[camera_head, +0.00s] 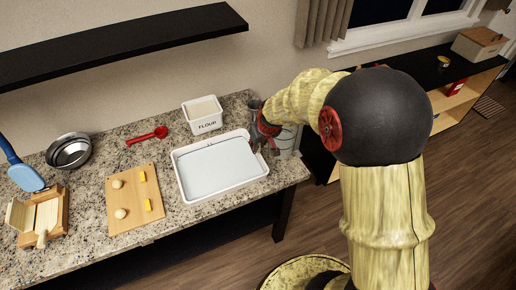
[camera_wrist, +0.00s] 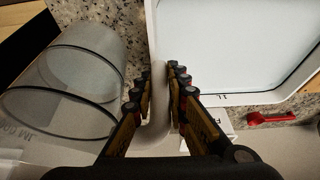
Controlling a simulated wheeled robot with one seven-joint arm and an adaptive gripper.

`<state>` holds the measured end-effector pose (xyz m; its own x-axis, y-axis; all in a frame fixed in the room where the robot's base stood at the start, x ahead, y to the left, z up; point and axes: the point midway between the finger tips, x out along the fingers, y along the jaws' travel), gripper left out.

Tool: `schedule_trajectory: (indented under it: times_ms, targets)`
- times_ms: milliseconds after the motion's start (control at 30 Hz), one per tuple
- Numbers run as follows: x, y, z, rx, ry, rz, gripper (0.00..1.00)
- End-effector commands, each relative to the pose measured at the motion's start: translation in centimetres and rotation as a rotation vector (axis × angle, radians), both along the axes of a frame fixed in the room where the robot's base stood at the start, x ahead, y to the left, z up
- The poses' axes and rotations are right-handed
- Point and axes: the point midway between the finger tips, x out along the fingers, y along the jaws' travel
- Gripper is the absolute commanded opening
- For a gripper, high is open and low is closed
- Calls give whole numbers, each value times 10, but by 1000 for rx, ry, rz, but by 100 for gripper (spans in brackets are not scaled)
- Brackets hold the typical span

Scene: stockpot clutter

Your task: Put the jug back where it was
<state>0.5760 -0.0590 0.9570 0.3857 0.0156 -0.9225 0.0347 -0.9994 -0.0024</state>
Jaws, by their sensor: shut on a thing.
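The jug (camera_head: 287,140) is a clear, greyish cylinder with dark rings and markings. It is at the right end of the granite counter, just right of the white tray, partly hidden by my arm. In the wrist view the jug (camera_wrist: 75,75) fills the left side. My gripper (camera_head: 264,141) is beside it, between jug and tray. In the wrist view my gripper (camera_wrist: 159,82) is shut on a pale upright strip that looks like the jug's handle. I cannot tell whether the jug's base touches the counter.
The white tray (camera_head: 179,172) is close left of my gripper. A white flour box (camera_head: 203,124) stands behind it. A red scoop (camera_head: 147,136), a metal bowl (camera_head: 69,151) and a wooden board (camera_head: 122,220) with small pieces are further left. A black shelf (camera_head: 120,47) hangs above.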

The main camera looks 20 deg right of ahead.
Motion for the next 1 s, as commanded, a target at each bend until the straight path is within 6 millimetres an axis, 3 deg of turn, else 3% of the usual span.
schedule_trajectory:
  times_ms: [100,933,967,1000]
  targets:
    - [0,0,-13,-1,-1,0,0]
    - [1,-1,-24,-1,-3,0,0]
    - [0,0,-25,0,0,0,17]
    - [0,0,-25,-1,0,0,19]
